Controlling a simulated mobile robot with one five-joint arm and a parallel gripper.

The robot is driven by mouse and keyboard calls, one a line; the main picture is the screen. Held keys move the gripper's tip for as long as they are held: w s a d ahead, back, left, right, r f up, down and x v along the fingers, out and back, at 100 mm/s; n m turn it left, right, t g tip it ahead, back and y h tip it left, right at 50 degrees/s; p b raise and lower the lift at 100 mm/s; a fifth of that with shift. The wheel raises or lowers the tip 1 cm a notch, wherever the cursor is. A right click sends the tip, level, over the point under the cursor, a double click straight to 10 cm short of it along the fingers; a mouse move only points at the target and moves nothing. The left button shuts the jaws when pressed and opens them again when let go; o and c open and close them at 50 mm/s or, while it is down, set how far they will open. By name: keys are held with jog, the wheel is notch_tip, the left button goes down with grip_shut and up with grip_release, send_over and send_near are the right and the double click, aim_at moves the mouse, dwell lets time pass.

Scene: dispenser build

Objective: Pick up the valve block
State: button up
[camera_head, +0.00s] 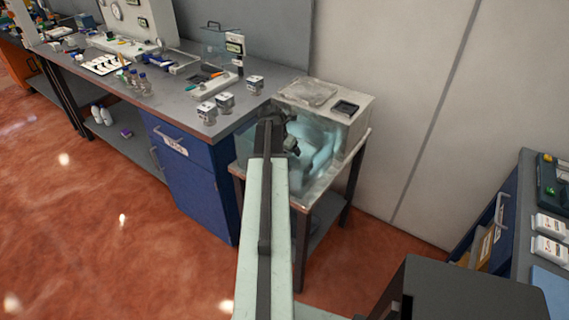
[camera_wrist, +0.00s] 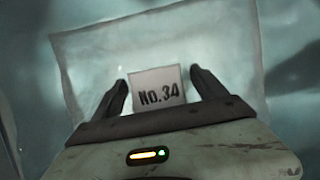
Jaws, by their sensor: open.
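My gripper (camera_wrist: 158,80) is open in the wrist view, one dark finger on each side of a pale square face marked "NO.34" (camera_wrist: 157,88). This labelled piece lies between the fingers, with visible gaps to both. Whether it is the valve block or only a label I cannot tell. It is over a pale, translucent, sheet-like surface (camera_wrist: 85,60). In the head view my gripper (camera_head: 291,146) is at the clear-walled, blue-tinted box (camera_head: 360,122) on a small stand. The labelled piece cannot be made out there.
Left of the box is a long grey-topped bench (camera_head: 180,100) with blue drawers. Several small white-and-grey containers, including one (camera_head: 255,84), stand near its right end. A dark-topped unit (camera_head: 460,295) and another bench (camera_head: 530,200) are at the right. Red floor is open at the left.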

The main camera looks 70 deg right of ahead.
jog(key=shift+x, duration=0.85)
jog(key=shift+r, duration=0.2)
grip_shut()
jog(key=shift+r, duration=0.1)
notch_tip(320, 180, up, 20)
jog(key=p, duration=2)
